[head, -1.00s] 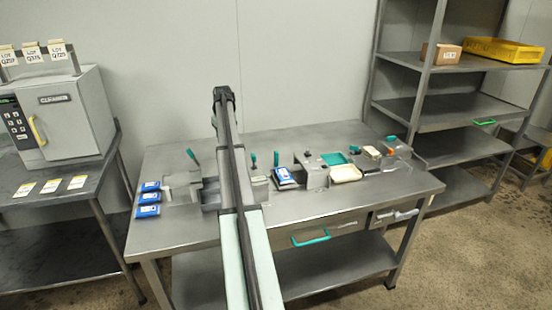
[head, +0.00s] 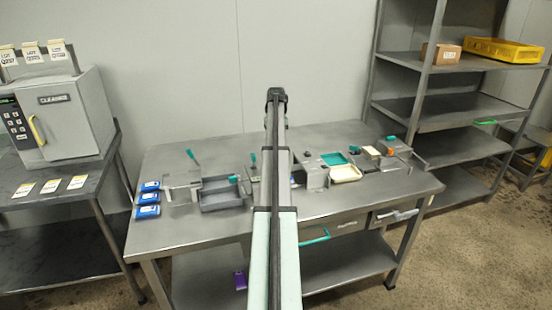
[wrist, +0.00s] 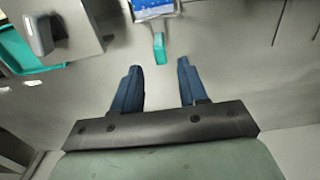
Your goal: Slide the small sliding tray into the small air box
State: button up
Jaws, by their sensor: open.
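In the wrist view, a teal tab (wrist: 159,48) extends from what looks like the small sliding tray, which carries a blue-and-white pack (wrist: 152,8) cut off at the top edge. My gripper (wrist: 158,66) is open and empty, with the tab's near end between its two blue fingertips. I cannot tell whether they touch it. In the head view, my arm hides the gripper and this tray. A metal box with a grey knob (wrist: 40,35) stands at upper left in the wrist view. I cannot tell for sure which fixture is the small air box.
A grey compartment tray (head: 222,200) and a teal-levered fixture (head: 180,182) stand left on the steel table (head: 160,235). Blue packs (head: 149,198) lie at its left edge. A teal tray (head: 334,159) and a cream tray (head: 345,173) lie right of my arm.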

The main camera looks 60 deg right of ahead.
notch_tip(320, 180, down, 9)
jog(key=shift+r, duration=0.2)
dwell(0.4)
grip_shut()
dwell(0.4)
